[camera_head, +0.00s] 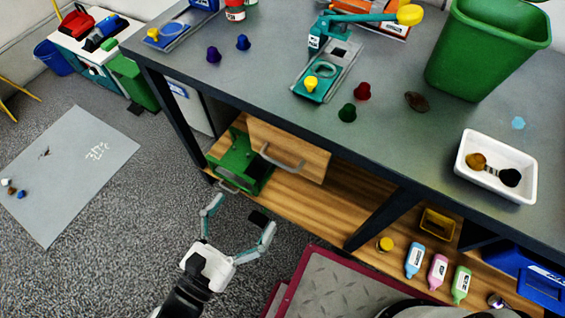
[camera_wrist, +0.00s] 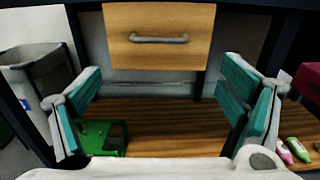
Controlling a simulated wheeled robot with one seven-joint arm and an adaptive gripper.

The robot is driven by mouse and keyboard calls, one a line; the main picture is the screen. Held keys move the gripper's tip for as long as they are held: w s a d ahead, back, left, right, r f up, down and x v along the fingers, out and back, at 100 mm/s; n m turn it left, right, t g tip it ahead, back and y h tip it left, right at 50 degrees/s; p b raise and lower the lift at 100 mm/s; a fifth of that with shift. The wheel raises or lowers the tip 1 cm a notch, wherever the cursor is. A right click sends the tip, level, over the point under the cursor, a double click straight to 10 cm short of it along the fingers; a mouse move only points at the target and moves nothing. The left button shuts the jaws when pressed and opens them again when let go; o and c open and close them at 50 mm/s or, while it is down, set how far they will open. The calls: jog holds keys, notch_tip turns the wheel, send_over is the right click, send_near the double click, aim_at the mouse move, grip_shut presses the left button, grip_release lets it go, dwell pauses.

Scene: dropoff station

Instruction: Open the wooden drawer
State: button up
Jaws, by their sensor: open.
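The wooden drawer (camera_head: 291,146) hangs under the grey table, with a grey bar handle (camera_head: 282,162) on its front. In the wrist view the drawer front (camera_wrist: 158,57) is at the top centre and its handle (camera_wrist: 158,38) runs level across it. I cannot tell whether the drawer is fully shut. My gripper (camera_head: 242,208) is open and empty, in front of and below the drawer. Its teal fingers are spread wide in the wrist view (camera_wrist: 160,82), one on each side below the handle. Nothing touches the handle.
A green metal holder (camera_head: 236,163) stands on the wooden lower shelf (camera_head: 320,199), left of the drawer. Dark table legs (camera_head: 384,217) flank the space. Several bottles and a yellow bin (camera_head: 437,224) are at right.

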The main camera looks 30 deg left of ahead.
aim_at(278, 162)
jog(key=w, duration=0.4)
jog(key=w+b, duration=0.1)
jog(key=w, duration=0.4)
jog(key=w+d+b, duration=0.1)
jog(key=w, duration=0.3)
jog(key=shift+w, duration=0.25)
